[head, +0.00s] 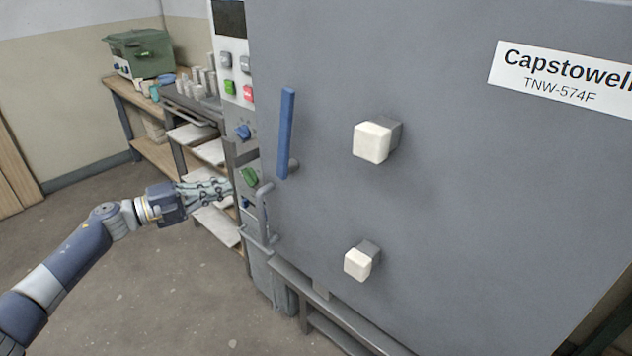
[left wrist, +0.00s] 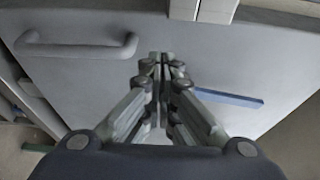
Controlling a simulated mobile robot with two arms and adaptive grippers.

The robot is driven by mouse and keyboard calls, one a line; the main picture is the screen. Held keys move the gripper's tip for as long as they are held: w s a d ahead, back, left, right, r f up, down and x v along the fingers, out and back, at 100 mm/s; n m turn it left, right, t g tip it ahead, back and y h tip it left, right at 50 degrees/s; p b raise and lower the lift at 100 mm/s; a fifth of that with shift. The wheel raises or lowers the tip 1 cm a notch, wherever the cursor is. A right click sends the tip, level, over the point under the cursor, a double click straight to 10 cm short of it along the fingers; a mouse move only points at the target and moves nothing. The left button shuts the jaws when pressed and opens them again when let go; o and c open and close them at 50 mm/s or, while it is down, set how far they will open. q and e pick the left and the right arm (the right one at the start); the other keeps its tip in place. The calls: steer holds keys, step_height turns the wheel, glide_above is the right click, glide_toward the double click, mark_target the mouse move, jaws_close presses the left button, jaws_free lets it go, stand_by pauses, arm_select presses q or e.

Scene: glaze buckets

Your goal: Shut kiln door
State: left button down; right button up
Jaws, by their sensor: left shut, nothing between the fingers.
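The grey kiln door (head: 450,220) fills the right and middle of the head view, with a label reading "Capstowell TNW-574F". A blue upright lever handle (head: 287,133) is near its left edge; a blue bar also shows in the left wrist view (left wrist: 230,97). Two white-capped knobs (head: 372,142) (head: 358,264) stick out of the door. I cannot tell whether a gap remains at its left edge. My left gripper (head: 228,188) is shut and empty, left of the door near the control panel; its fingers show in the left wrist view (left wrist: 160,62) before a grey surface. My right gripper is not visible.
The control panel (head: 238,130) has coloured buttons and knobs. A grey bar handle (head: 264,213) is below; another grey handle shows in the left wrist view (left wrist: 75,50). Behind stand a cart with white shelves (head: 210,152) and a bench with a green box (head: 138,54). Floor at left is clear.

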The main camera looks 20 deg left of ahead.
arm_select(q)
steer(key=v, duration=0.9)
steer(key=a+f+n+t+y+p, duration=0.1)
steer(key=a+f+n+t+y, duration=0.25)
steer(key=f+n+y, duration=1.1)
steer(key=s+d+f+n+g+h, duration=0.1)
steer(key=s+f, duration=0.3)
steer(key=f, duration=0.5)
steer(key=s+f+n+g, duration=0.1)
steer(key=s+f+g, duration=0.15)
steer(key=f, duration=0.65)
steer(key=s+d+f+n+g+h, duration=0.15)
steer(key=s+f, duration=0.25)
steer(key=f, duration=0.6)
steer(key=s+d+f+n+g+y+p, duration=0.15)
steer(key=s+d+f, duration=0.25)
steer(key=s+f, duration=0.45)
steer(key=s+d+f+n+g, duration=0.3)
steer(key=s+d+f, duration=0.1)
steer(key=s+f, duration=0.4)
steer(key=s+d+f+n+g, duration=0.1)
steer(key=s+d+f+g, duration=0.1)
steer(key=s+d, duration=0.5)
steer(key=s+d+f+n+g, duration=0.1)
steer(key=s+d+f+g, duration=0.2)
steer(key=s+d, duration=0.4)
steer(key=s, duration=0.7)
steer(key=shift+s+g+h+p, duration=0.15)
steer(key=shift+g+h+p, duration=0.15)
steer(key=shift+g+h, duration=0.1)
